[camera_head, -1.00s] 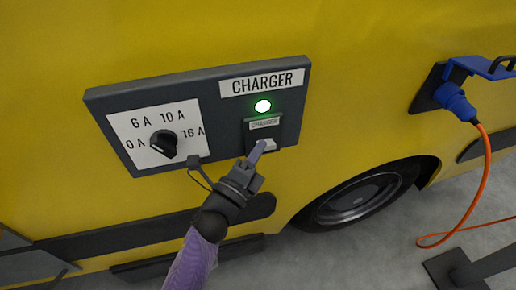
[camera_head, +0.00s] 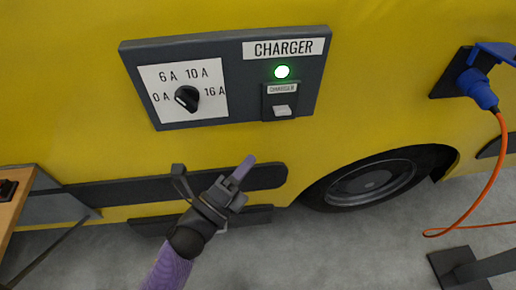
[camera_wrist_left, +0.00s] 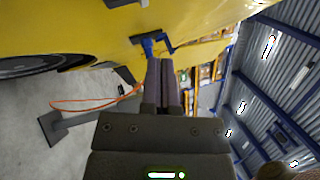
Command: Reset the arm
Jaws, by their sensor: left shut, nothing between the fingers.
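My left gripper (camera_head: 241,172) is shut and empty. It is below the charger panel (camera_head: 235,107) and apart from it, in front of the yellow vehicle side. In the left wrist view its two fingers (camera_wrist_left: 164,75) lie together. The panel carries a rotary knob (camera_head: 187,98) on a white scale marked 0 A to 16 A, a lit green lamp (camera_head: 282,71) and a white rocker switch (camera_head: 283,110) under a small label. My right gripper is not in view.
A blue plug (camera_head: 478,88) with an orange cable (camera_head: 494,185) sits in a socket on the vehicle at right. A wheel (camera_head: 365,183) is below the panel. A wooden table edge (camera_head: 18,200) shows at left. A dark stand (camera_head: 462,268) is at lower right.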

